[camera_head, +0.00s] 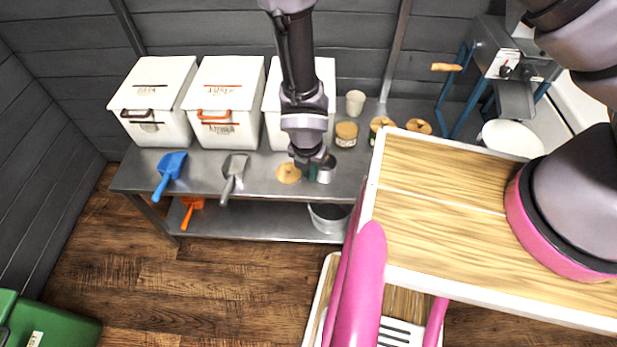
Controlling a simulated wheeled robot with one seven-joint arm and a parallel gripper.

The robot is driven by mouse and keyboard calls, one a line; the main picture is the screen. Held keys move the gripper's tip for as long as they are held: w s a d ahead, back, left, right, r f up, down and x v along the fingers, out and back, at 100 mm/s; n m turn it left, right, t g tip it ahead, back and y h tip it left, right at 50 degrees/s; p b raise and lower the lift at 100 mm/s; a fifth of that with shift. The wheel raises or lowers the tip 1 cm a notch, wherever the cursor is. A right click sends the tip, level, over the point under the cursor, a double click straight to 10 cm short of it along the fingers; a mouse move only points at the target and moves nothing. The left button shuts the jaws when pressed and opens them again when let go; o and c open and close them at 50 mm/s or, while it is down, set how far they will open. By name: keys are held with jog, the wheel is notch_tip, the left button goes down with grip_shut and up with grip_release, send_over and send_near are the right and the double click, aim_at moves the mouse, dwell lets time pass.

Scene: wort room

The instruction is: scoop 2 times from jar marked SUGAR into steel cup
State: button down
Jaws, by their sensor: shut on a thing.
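A small steel cup (327,169) stands on the grey metal bench, just right of my gripper. A tan disc, like a lid (288,174), lies left of my gripper.
White lidded bins (153,100) line the bench (262,196) back. A blue scoop (170,170) and a grey scoop (234,172) lie at left. A pale cup (355,103) stands behind the jars. A pot (328,217) sits on the lower shelf. A wooden-topped surface (440,222) fills the right foreground.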

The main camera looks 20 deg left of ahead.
jog(key=shift+w+d+r+g, duration=0.1)
jog(key=shift+w+r+g, duration=0.85)
jog(key=shift+w+g, duration=0.2)
jog(key=shift+w+d+r+g, duration=0.1)
jog(key=shift+w+r+g, duration=0.1)
jog(key=shift+g, duration=0.15)
jog(key=shift+w+d+r+g+y, duration=0.1)
jog(key=shift+w+r+g+y, duration=0.3)
jog(key=shift+w+r+g, duration=0.95)
jog(key=shift+w+d+r+g, duration=0.1)
jog(key=shift+w+r+g, duration=0.2)
jog(key=shift+w+g, duration=0.6)
jog(key=shift+w+d+r+g, duration=0.1)
jog(key=shift+w+r+g, duration=0.2)
jog(key=shift+w+g, duration=0.6)
